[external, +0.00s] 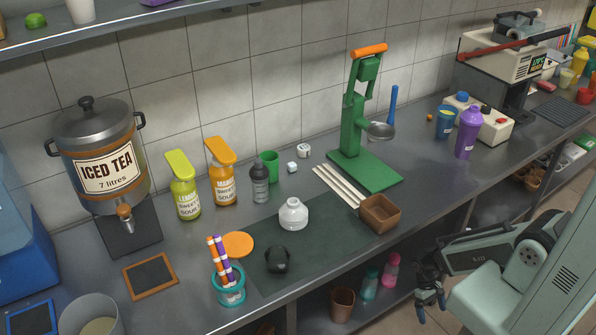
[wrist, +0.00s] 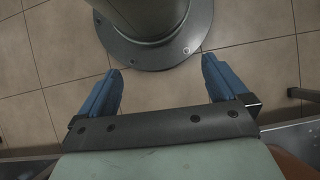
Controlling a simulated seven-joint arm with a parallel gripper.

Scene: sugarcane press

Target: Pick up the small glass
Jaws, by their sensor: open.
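No clear small glass stands out, and I cannot tell which vessel it is. A small green cup (external: 269,164) stands upright by the wall, behind a dark grey bottle (external: 260,182). A blue cup (external: 445,123) stands at the right of the counter, near a purple shaker (external: 467,132). My gripper (external: 430,297) hangs in front of the counter's edge at the lower right, away from these vessels. In the wrist view my gripper (wrist: 159,70) has its blue fingers wide apart, with nothing between them and tiled floor below.
A green press (external: 352,125) stands mid-counter, with pale sticks (external: 338,187) and a brown box (external: 379,213) before it. A white round jar (external: 293,213) and a dark round object (external: 277,260) sit on a dark mat (external: 325,235). An iced tea dispenser (external: 101,155) stands left.

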